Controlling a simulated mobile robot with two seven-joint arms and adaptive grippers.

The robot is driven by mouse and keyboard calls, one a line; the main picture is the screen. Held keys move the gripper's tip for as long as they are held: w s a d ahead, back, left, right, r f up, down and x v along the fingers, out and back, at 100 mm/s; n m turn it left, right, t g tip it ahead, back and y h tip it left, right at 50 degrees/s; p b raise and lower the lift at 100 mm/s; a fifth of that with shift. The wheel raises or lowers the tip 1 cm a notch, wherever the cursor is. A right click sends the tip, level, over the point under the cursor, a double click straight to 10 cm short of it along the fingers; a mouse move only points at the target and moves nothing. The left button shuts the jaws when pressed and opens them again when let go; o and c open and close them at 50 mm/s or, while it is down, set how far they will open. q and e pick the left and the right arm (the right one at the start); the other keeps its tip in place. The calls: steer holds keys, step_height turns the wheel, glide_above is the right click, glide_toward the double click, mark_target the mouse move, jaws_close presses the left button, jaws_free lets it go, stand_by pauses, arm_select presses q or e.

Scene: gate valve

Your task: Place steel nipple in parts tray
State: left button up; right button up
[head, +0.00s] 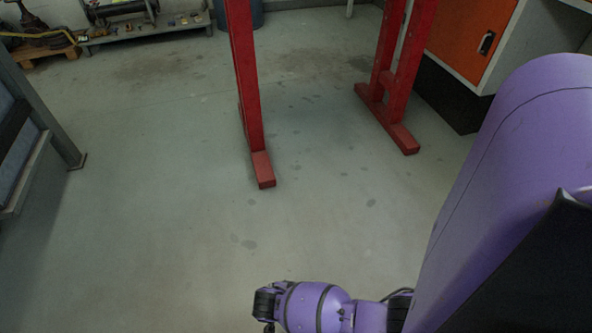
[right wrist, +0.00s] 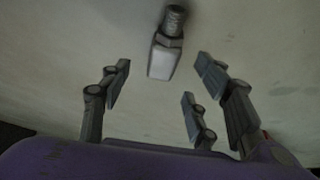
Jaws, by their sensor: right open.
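A grey metal piece with a threaded end, which looks like the steel nipple (right wrist: 166,44), shows at the top of the right wrist view. Its lower part is a pale, blocky section. My right gripper (right wrist: 160,82) is open, with its fingers spread below and to either side of the piece in the picture. No finger appears to touch it. I cannot tell whether the piece lies on the pale surface or is above it. In the head view my right arm reaches in from the right, and its fingers are not clear there. No parts tray and no left gripper are in view.
Red stand legs (head: 247,90) and a second red stand foot (head: 402,130) rest on the grey floor (head: 150,200). An orange-fronted cabinet (head: 470,40) stands at upper right. A low rack (head: 150,30) is at the back left. The middle floor is clear.

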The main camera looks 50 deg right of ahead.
steer(key=shift+b+x, duration=0.45)
steer(key=shift+x, duration=0.35)
steer(key=b+x, duration=0.1)
steer(key=x, duration=0.1)
steer(key=b+x, duration=0.1)
steer(key=shift+w+a+f+b, duration=0.15)
steer(key=shift+w+f+b, duration=0.1)
steer(key=shift+f+b, duration=0.15)
steer(key=shift+f, duration=0.25)
steer(key=shift+r, duration=0.1)
steer(key=c, duration=1)
jaws_close()
